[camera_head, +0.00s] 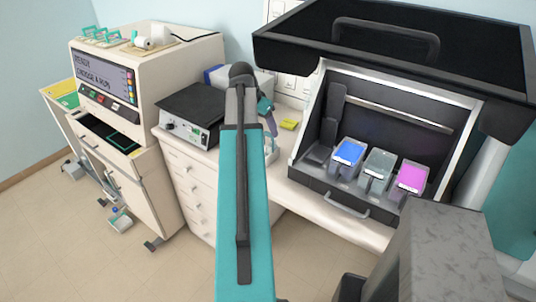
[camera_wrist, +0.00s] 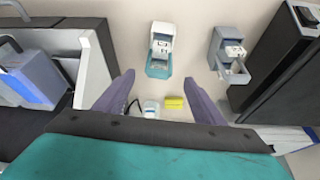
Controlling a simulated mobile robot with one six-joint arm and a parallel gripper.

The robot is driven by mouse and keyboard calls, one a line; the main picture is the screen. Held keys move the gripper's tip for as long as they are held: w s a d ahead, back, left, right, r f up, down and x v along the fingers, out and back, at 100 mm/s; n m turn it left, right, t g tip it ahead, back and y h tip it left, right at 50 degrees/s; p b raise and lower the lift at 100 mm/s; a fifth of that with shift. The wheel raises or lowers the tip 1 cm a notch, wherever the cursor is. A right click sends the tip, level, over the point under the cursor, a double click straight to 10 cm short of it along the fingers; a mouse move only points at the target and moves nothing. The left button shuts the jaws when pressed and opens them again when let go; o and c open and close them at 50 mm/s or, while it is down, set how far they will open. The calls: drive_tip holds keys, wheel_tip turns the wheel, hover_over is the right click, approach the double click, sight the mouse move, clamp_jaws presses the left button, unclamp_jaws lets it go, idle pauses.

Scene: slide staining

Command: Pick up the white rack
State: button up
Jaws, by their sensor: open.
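My gripper (camera_wrist: 160,77) is open and empty, with its two purple-grey fingers apart over the counter. In the head view my gripper (camera_head: 269,120) shows only in part behind my arm. Straight beyond the fingertips in the wrist view is a small rack-like holder with a white body and teal front (camera_wrist: 160,51). A second one, grey with white inside (camera_wrist: 229,52), stands to its right, outside the fingers. Neither touches the fingers. In the head view a pale rack (camera_head: 271,149) shows beside my arm, partly hidden. I cannot tell which holder is the white rack.
The open black-lidded stainer (camera_head: 322,188) stands on the right with blue (camera_head: 348,153), grey (camera_head: 378,164) and pink (camera_head: 411,178) containers. A hotplate-like device (camera_head: 190,135) stands left. A yellow block (camera_head: 289,124) lies on the counter. Teal-handled racks (camera_head: 100,36) sit atop the left machine.

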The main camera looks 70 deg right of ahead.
sight(268, 132)
drive_tip(key=shift+f, duration=0.1)
drive_tip(key=shift+p+x, duration=0.85)
drive_tip(key=shift+x, duration=0.25)
drive_tip(key=shift+p+x, duration=0.5)
drive_tip(key=shift+x, duration=0.9)
drive_tip(key=shift+s+d, duration=0.1)
drive_tip(key=shift+s, duration=0.05)
drive_tip(key=shift+c, duration=0.4)
drive_tip(key=c, duration=1.4)
drive_tip(key=shift+r, duration=0.2)
